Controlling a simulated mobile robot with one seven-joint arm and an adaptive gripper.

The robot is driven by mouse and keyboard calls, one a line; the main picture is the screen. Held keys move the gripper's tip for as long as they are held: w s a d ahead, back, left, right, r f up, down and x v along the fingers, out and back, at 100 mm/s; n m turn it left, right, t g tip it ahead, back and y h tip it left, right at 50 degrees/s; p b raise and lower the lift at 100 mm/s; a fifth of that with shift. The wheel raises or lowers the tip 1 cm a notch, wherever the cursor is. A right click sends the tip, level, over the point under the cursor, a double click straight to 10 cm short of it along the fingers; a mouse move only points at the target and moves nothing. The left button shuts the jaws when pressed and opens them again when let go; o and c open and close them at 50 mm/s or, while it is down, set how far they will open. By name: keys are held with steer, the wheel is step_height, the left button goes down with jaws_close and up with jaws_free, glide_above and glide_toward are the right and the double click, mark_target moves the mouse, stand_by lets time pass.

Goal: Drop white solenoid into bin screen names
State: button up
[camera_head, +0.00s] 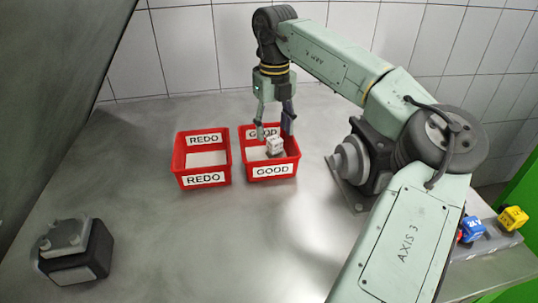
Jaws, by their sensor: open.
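The white solenoid (275,146) is a small pale block in the red GOOD bin (271,171), below my gripper. My gripper (274,133) is over the GOOD bin, pointing down, with its fingers spread apart on either side above the solenoid. Whether the solenoid rests on the bin floor is hard to tell. The red REDO bin (203,180) stands to the left and shows only its pale floor. The screen (70,270) may be the dark face of the grey device at lower left; no text on it is readable.
A grey tray at right holds a blue solenoid (472,229) and a yellow solenoid (513,218); my arm hides part of it. A grey pump-like mount (350,160) stands right of the bins. A tiled wall is behind.

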step_height(320, 180, up, 12)
steer(key=shift+f, duration=0.15)
stand_by(0.5)
